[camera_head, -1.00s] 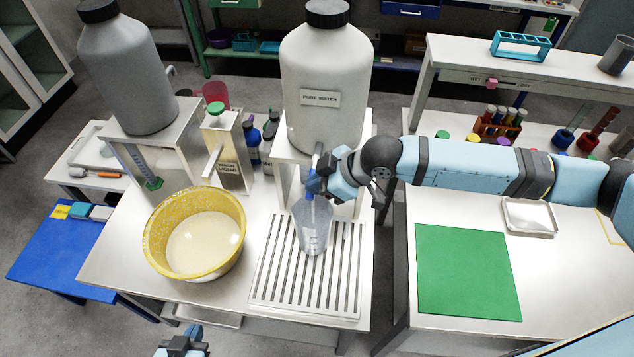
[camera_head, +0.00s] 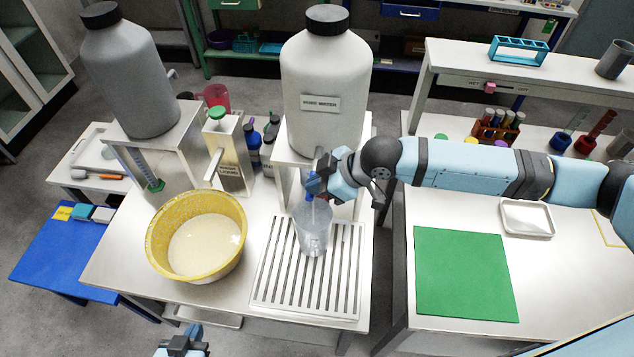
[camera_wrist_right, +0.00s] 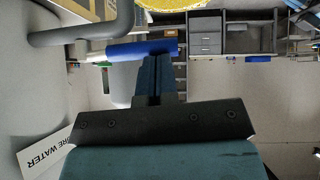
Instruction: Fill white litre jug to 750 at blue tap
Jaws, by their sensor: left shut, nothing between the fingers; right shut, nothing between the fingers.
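A translucent whitish jug (camera_head: 312,238) stands upright on the slotted drain grate, under the outlet of the large white "PURE WATER" container (camera_head: 325,75). The blue tap lever (camera_head: 314,184) is just above the jug's mouth; it also shows as a blue bar in the right wrist view (camera_wrist_right: 140,50). A thin pale vertical streak shows below the tap, inside the jug's outline. I cannot read the water level or graduations. My right gripper (camera_head: 322,184) is shut beside the lever, its fingertips (camera_wrist_right: 153,62) at or against it. My left gripper (camera_head: 183,343) is shut and empty at the bottom edge.
A yellow basin (camera_head: 157,257) of pale liquid stands left of the drain grate (camera_head: 262,285). A grey container (camera_head: 128,75) on a stand and a green-capped dispenser (camera_head: 232,155) are behind it. A green mat (camera_head: 465,275) lies on the right table.

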